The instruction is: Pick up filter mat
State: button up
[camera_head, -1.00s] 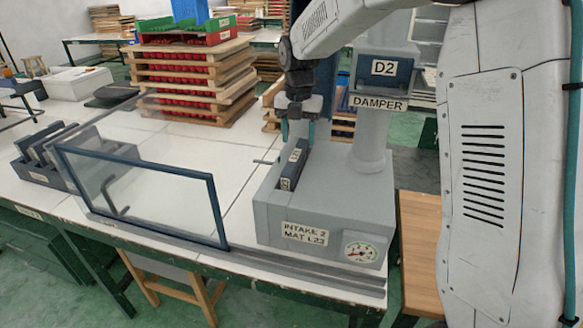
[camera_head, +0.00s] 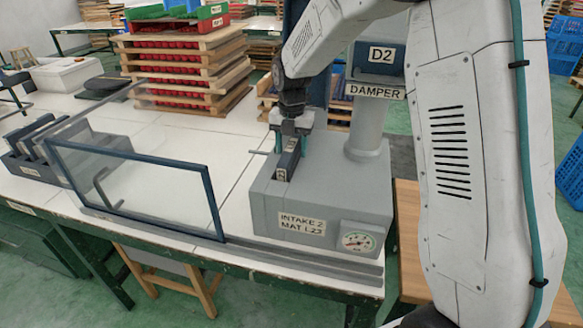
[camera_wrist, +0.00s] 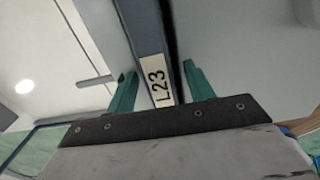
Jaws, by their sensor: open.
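The filter mat (camera_head: 289,164) is a narrow dark slab with a white label, standing in the top of the grey intake box (camera_head: 330,190) marked "INTAKE 2 MAT L23". In the wrist view the mat (camera_wrist: 143,28) runs up the picture between the fingers, its end label reading L23. My gripper (camera_head: 291,143) is over the mat's upper part. In the wrist view my gripper (camera_wrist: 160,90) is open, with one teal finger on each side of the mat. Gaps show between the fingers and the mat. The mat's lower part is hidden in the box.
A grey damper post (camera_head: 368,130) marked D2 rises behind the box at right. A glass panel with a blue frame (camera_head: 213,200) stands to the left. A rack of dark slabs (camera_head: 25,170) sits at the far left. Stacked wooden trays (camera_head: 185,75) stand behind.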

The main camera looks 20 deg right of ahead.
jog(key=c, duration=0.9)
